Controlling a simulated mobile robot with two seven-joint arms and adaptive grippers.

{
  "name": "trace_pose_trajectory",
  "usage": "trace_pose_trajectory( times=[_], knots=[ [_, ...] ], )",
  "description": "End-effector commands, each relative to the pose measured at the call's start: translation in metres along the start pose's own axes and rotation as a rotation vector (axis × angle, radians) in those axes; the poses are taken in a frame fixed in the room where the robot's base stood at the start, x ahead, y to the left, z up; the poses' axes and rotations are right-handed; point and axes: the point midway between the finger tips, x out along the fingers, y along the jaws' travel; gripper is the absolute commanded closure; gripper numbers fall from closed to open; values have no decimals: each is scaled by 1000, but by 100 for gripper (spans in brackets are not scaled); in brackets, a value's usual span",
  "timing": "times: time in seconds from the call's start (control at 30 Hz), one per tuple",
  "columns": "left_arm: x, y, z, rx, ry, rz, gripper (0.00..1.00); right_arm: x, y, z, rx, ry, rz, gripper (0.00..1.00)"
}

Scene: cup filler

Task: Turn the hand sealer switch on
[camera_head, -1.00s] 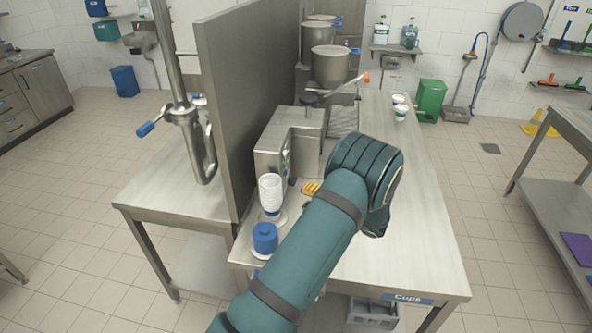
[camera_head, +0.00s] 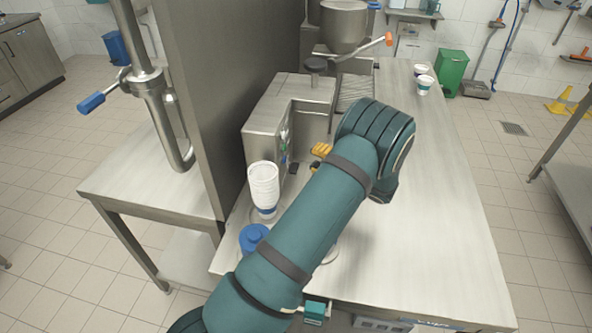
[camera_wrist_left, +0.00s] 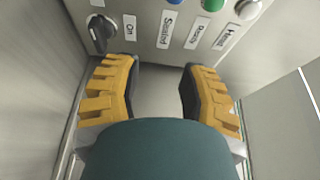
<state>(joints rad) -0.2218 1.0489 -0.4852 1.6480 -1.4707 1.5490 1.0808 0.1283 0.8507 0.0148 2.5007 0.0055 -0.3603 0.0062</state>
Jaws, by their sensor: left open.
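The hand sealer (camera_head: 288,108) is a grey metal box on the steel table, with its control panel facing my left gripper. In the left wrist view its black rotary switch (camera_wrist_left: 99,33) sits at the panel's left end, beside the label "On". The switch is just beyond the left finger's tip, apart from it as far as I can tell. My left gripper (camera_wrist_left: 160,82) is open and empty, its yellow-padded fingers below the panel. In the head view only a yellow finger part of it (camera_head: 321,150) shows; my arm hides the rest. My right gripper is not in view.
A stack of white cups (camera_head: 264,185) and a blue container (camera_head: 253,237) stand left of my arm. Two cups (camera_head: 424,85) stand at the far right. The table's right side (camera_head: 440,220) is clear.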

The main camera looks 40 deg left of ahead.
Motion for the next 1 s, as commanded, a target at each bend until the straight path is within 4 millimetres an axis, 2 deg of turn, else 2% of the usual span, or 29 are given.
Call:
trace_pose_trajectory(
  times=[0.17, 0.5, 0.57, 0.7, 0.83, 1.0],
  knots=[
    [0, 19, 0, 5, -1, 0, 59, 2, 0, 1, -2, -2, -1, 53],
    [1, 86, 1, 5, -2, 1, 59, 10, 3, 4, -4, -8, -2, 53],
    [17, 80, 1, 0, -6, 0, 59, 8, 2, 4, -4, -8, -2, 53],
    [43, 79, 1, 1, -5, 1, 59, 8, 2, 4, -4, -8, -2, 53],
    [60, 79, 1, 0, -4, 0, 59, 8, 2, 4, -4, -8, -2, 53],
    [73, 79, 0, 0, -2, 1, 59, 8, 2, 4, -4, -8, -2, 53]
  ],
)
